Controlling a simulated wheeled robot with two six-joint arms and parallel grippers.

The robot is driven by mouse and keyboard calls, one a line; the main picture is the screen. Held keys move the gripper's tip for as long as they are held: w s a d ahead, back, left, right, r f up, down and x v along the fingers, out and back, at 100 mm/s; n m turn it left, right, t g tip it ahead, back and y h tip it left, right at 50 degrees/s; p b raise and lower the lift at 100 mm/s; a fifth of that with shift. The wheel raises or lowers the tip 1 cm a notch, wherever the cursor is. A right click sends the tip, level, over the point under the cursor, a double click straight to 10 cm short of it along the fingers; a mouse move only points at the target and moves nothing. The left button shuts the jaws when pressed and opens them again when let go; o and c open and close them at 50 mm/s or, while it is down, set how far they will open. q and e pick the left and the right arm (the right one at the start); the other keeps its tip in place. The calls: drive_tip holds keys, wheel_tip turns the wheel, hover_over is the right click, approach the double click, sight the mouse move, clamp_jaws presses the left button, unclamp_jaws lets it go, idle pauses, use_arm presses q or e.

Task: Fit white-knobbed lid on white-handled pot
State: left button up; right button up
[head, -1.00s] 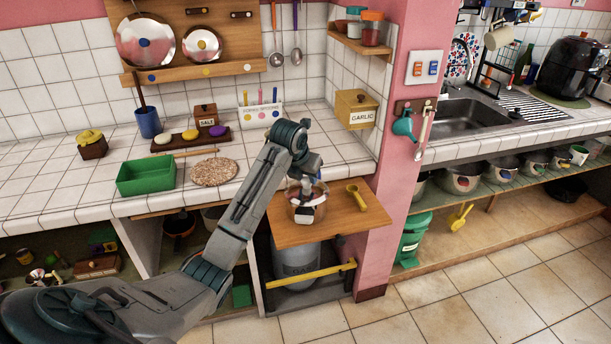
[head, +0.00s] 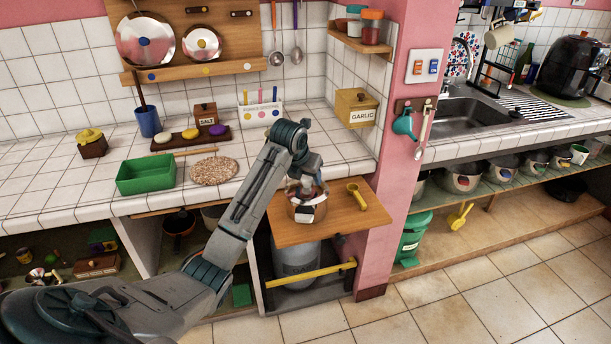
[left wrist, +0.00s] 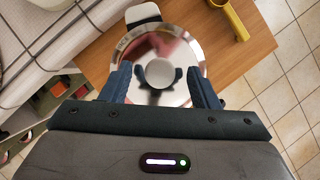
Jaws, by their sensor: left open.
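The shiny round lid (left wrist: 185,51) with a white knob (left wrist: 160,73) lies over the pot's opening in the left wrist view. In the head view the gripper (head: 305,183) is just above the pot and hides much of the lid. I cannot tell whether the rim sits fully flush.
A pink pillar (head: 388,150) stands close on the right. Two other lids, blue-knobbed (head: 145,40) and yellow-knobbed (head: 202,45), hang on the wall rack. A green tray (head: 146,176) sits on the counter.

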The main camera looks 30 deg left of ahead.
use_arm(q)
drive_tip(key=b+v, duration=0.1)
drive_tip(key=v, duration=0.9)
drive_tip(key=shift+s+r+b, duration=0.15)
drive_tip(key=shift+r+b, duration=0.15)
drive_tip(key=shift+r, duration=0.05)
